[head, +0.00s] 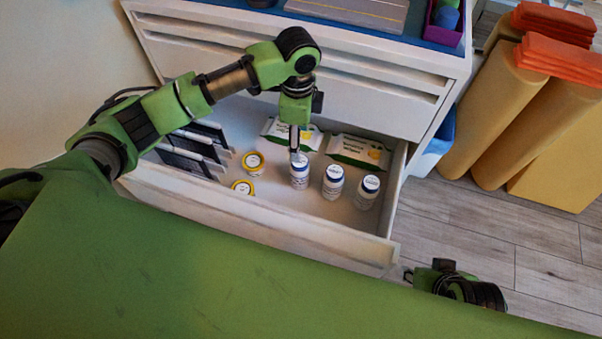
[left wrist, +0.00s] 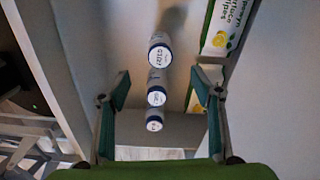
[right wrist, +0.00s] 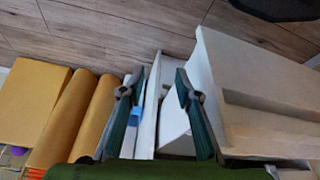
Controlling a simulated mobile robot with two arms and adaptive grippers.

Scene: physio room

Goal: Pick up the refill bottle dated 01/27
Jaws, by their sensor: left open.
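Three white bottles with blue-rimmed caps stand upright in a row in the open drawer (head: 270,218): a left one (head: 299,172), a middle one (head: 333,182) and a right one (head: 367,191). My left gripper (head: 297,152) points down just above the left bottle. In the left wrist view its fingers (left wrist: 163,90) are apart, with the row of bottles seen between them and nothing held. The cap of the largest-looking bottle (left wrist: 159,56) carries print, too blurred to read surely; I cannot tell which bottle is dated 01/27. My right gripper (right wrist: 155,88) is open and empty, outside the drawer.
A green padded surface (head: 200,265) fills the foreground. Yellow rolls (head: 515,105) stand right.

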